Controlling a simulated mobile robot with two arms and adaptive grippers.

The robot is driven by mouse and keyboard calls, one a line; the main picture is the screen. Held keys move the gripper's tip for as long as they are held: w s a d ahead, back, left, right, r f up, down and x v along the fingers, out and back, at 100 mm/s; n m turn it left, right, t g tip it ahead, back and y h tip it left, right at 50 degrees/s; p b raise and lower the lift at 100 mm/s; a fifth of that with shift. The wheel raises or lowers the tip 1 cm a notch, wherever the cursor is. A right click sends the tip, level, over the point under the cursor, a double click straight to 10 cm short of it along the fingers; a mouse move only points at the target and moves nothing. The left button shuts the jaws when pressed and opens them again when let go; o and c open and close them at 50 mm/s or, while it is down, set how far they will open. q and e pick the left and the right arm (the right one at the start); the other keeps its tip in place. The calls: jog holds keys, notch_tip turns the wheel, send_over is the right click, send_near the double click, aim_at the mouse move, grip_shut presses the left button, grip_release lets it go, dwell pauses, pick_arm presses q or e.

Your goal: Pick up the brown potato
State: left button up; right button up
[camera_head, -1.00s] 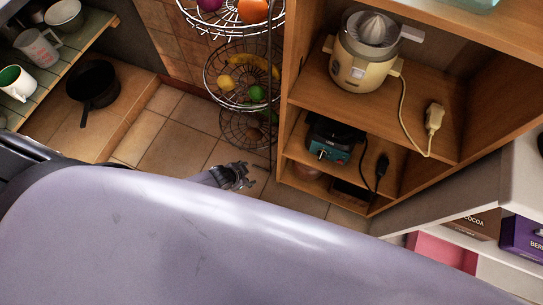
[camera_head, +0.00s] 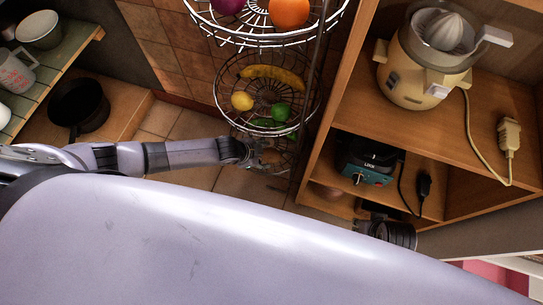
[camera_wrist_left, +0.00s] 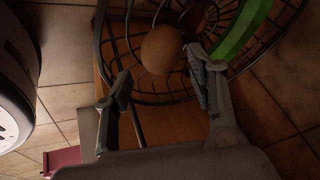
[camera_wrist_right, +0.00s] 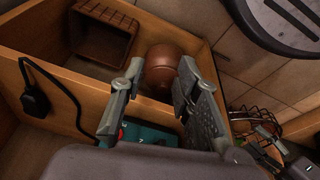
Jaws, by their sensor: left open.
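The brown potato (camera_wrist_left: 161,49) is round and lies in the wire bottom basket, between and just beyond the fingertips of my left gripper (camera_wrist_left: 160,82) in the left wrist view. That gripper is open and does not visibly touch it. In the head view my left gripper (camera_head: 246,153) is at the left side of the bottom basket, with the potato (camera_head: 271,157) just right of its tips. My right gripper (camera_wrist_right: 160,70) is open and empty at the low shelf, in front of a round brown pot (camera_wrist_right: 163,66). It also shows in the head view (camera_head: 368,226).
A long green vegetable (camera_wrist_left: 243,28) lies beside the potato. The middle basket (camera_head: 226,95) above holds a banana, a lemon and a lime. The wooden shelf unit (camera_head: 325,118) stands close on the right, with a juicer (camera_head: 415,75) and a teal appliance (camera_head: 367,172).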

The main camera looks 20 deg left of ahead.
aim_at(269, 155)
pick_arm(q)
jog(key=shift+w+d+f, duration=0.1)
jog(key=shift+w+f, duration=0.05)
jog(key=shift+f, duration=0.15)
jog(key=b+x, duration=0.3)
jog(key=b, duration=0.1)
jog(key=shift+w, duration=0.1)
pick_arm(e)
jog(key=w+v, duration=0.1)
jog(key=v, duration=1)
pick_arm(q)
jog(key=shift+b+x, duration=0.9)
jog(key=shift+b, duration=0.25)
pick_arm(e)
jog(key=w+a+t, duration=0.1)
jog(key=w+t, duration=0.3)
jog(key=w, duration=0.2)
jog(key=shift+a+r+y, duration=0.3)
jog(key=shift+r+y, duration=0.05)
jog(key=shift+y, duration=0.05)
pick_arm(q)
jog(key=shift+c, duration=0.2)
pick_arm(e)
jog(key=shift+w, duration=0.1)
pick_arm(q)
jog(key=c, duration=0.8)
